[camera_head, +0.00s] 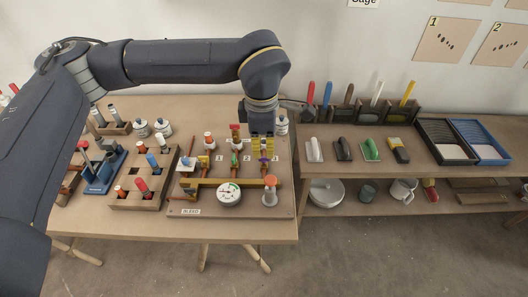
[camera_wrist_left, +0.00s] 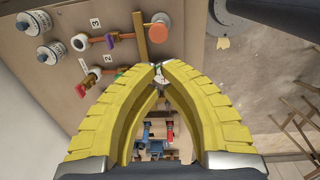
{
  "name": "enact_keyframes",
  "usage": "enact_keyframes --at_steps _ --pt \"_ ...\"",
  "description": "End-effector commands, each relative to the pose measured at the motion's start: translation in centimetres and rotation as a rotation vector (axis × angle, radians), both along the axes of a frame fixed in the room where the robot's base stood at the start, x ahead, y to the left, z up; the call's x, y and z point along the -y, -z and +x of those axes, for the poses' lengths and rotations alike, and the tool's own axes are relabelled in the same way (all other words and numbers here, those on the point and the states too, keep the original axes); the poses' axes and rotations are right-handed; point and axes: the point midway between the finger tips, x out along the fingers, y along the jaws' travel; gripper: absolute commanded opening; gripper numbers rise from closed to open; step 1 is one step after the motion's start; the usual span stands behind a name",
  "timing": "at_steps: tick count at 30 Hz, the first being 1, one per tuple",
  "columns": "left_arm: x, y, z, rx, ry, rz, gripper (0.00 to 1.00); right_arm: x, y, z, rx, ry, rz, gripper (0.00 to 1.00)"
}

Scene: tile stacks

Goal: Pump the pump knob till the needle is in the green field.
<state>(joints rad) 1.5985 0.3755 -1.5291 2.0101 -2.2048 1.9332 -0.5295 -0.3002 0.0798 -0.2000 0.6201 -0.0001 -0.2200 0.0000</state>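The pump knob (camera_head: 270,182), a round orange-red cap on a post, stands upright at the front right of the wooden pump board (camera_head: 205,208). It also shows as a salmon disc in the left wrist view (camera_wrist_left: 158,33). The white round gauge (camera_head: 229,195) sits left of it with a small green field; its needle is too small to read surely. My left gripper (camera_head: 262,156), with yellow fingers, hangs above the back right of the board, behind the knob and apart from it. In the left wrist view its fingertips (camera_wrist_left: 160,66) come together with nothing held. My right gripper is out of view.
Pipes with numbered valves (camera_head: 234,158) rise on the board near my left gripper. A wooden block with pegs (camera_head: 141,186) and a blue rack (camera_head: 104,170) stand left. Bottles (camera_head: 163,127) stand behind. A second table with trowels (camera_head: 343,149) and trays (camera_head: 447,142) is right.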

Motion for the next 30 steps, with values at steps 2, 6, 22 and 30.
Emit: enact_keyframes --at_steps 2,6,22,30 --pt "0.0 1.5 0.0 -0.004 0.0 0.001 0.0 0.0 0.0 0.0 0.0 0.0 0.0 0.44" --pt "0.1 4.1 0.1 -0.005 0.001 0.0 0.0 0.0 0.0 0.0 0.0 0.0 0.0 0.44" --pt "0.3 11.1 0.5 -0.002 0.0 0.0 0.0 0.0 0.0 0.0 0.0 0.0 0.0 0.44" --pt "0.3 11.9 0.6 0.0 0.0 0.0 0.0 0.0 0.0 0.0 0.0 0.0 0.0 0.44"
